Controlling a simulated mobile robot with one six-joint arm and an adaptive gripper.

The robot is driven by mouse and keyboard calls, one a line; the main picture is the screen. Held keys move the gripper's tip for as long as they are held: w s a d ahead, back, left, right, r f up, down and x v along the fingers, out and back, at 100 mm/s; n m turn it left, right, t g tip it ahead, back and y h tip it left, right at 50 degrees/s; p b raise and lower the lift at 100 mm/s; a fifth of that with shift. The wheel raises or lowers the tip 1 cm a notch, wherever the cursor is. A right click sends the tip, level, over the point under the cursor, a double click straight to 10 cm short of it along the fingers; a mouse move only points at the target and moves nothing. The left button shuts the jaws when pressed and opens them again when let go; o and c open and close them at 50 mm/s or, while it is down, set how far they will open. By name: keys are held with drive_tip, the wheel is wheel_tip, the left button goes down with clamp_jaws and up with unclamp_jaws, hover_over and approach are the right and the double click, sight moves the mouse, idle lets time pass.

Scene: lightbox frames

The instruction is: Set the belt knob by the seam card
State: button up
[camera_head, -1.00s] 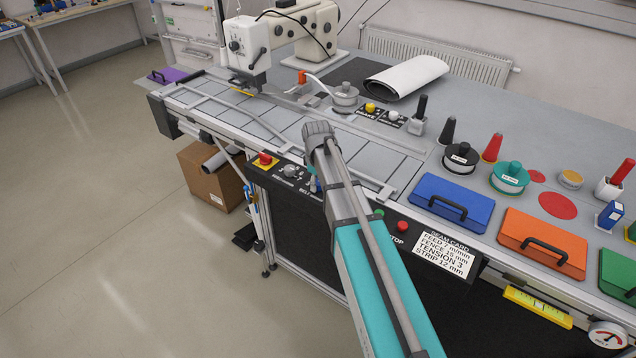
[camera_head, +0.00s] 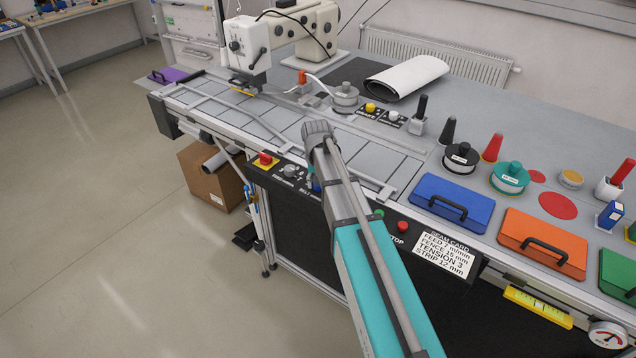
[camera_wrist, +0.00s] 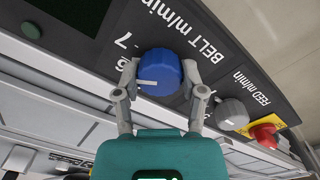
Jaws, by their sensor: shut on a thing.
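The blue belt knob (camera_wrist: 160,73) sits on the black panel under the label BELT m/min, with the digits 6 and 7 beside it. My gripper (camera_wrist: 159,75) is shut on the knob, one finger on each side. A white pointer line shows on the knob's left part in the wrist view; the left finger covers part of the scale, so I cannot tell its exact number. In the head view a sliver of the blue knob (camera_head: 314,185) shows beside my arm. The seam card (camera_head: 444,255) is white and reads FEED 7 m/min, FENCE 15 mm, TENSION 3, STRIP 12 mm.
A green button (camera_head: 378,213) and red stop button (camera_head: 402,226) are right of my arm. Blue (camera_head: 453,203) and orange (camera_head: 543,243) cases lie on the table.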

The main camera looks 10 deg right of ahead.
drive_tip(key=m, duration=0.6)
drive_tip(key=shift+m, duration=0.3)
idle(0.4)
drive_tip(key=o, duration=1.2)
drive_tip(key=shift+c, duration=0.2)
drive_tip(key=shift+n, duration=0.4)
